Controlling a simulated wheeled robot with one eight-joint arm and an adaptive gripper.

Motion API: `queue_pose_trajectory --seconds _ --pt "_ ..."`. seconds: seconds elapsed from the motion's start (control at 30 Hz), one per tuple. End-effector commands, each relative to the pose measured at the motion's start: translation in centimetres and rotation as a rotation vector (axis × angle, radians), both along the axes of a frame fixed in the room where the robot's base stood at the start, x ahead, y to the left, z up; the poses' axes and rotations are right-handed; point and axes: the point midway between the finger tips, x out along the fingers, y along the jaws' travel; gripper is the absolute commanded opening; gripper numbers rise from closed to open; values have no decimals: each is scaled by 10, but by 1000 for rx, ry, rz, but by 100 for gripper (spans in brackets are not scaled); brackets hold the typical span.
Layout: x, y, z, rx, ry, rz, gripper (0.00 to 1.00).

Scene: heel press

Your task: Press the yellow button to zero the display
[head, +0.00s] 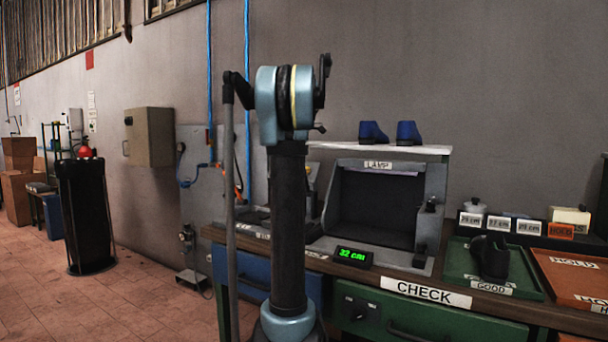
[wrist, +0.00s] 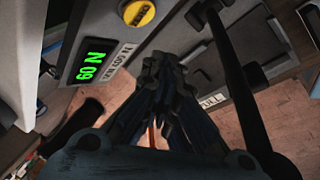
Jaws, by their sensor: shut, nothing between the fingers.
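The yellow button (wrist: 138,12) shows at the top of the wrist view. In the head view my arm hides the gripper and button.
In the head view another display (head: 352,257) reads "32 cm" before a dark lamp booth (head: 380,205). A green tray (head: 515,282) holding a black boot-like item (head: 490,256) and an orange tray (head: 575,280) are to the right.

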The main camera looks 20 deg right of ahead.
Motion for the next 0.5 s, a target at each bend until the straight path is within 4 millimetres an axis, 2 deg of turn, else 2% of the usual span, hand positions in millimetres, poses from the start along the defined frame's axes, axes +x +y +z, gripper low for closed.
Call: queue_pose_trajectory --seconds 0.2,0.5 --pt "11 -15 -14 0 0 0 0" --pt "18 -23 -22 0 0 0 0"
